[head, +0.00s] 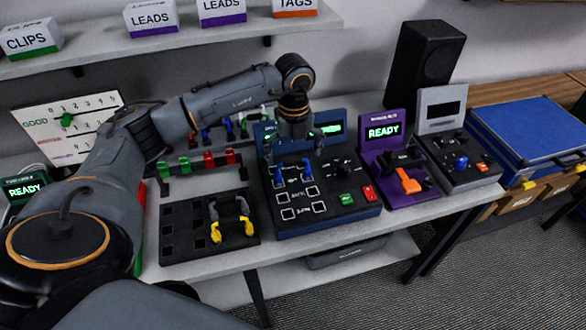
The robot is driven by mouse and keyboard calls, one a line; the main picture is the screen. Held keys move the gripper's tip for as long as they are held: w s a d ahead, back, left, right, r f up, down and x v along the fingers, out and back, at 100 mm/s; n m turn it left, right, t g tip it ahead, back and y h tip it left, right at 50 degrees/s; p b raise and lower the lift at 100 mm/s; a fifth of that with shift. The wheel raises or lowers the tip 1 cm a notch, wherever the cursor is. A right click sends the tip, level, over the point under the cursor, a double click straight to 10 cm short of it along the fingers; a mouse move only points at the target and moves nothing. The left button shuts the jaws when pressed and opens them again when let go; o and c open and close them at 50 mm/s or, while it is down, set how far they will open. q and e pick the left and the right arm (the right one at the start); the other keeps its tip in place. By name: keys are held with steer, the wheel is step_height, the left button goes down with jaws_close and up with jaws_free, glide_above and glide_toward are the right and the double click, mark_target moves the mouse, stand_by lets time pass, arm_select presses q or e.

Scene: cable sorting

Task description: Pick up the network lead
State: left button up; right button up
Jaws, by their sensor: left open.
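I cannot tell for sure which lead is the network lead. A lead with yellow plugs (216,232) lies in the black slotted tray (180,245) on the bench. Blue plugs (280,174) stand on the blue tester panel (325,222), right of that tray. Several leads with coloured ends (228,128) hang at the back, partly hidden by my left arm. My left gripper (295,138) is open and points down over the back of the blue tester, apart from the yellow-plugged lead. Its fingertips are small and dark against the tester. My right gripper is out of view.
A rack with green and red clips (208,160) stands behind the tray. A purple device (383,131) and a grey control box (455,172) stand to the right, with a black speaker (428,54) behind. A blue case (535,125) sits far right. A shelf (180,42) overhangs the back.

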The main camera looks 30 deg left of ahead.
mark_target(293, 181)
arm_select(q)
steer(key=shift+f, duration=0.95)
steer(key=shift+s+f+p, duration=0.1)
steer(key=shift+f+p, duration=0.5)
step_height(293, 181, down, 4)
steer(key=shift+r+p, duration=0.2)
steer(key=shift+p, duration=0.6)
steer(key=shift+f, duration=0.35)
steer(key=c, duration=1)
steer(key=shift+o, duration=0.2)
steer(key=shift+r, duration=0.1)
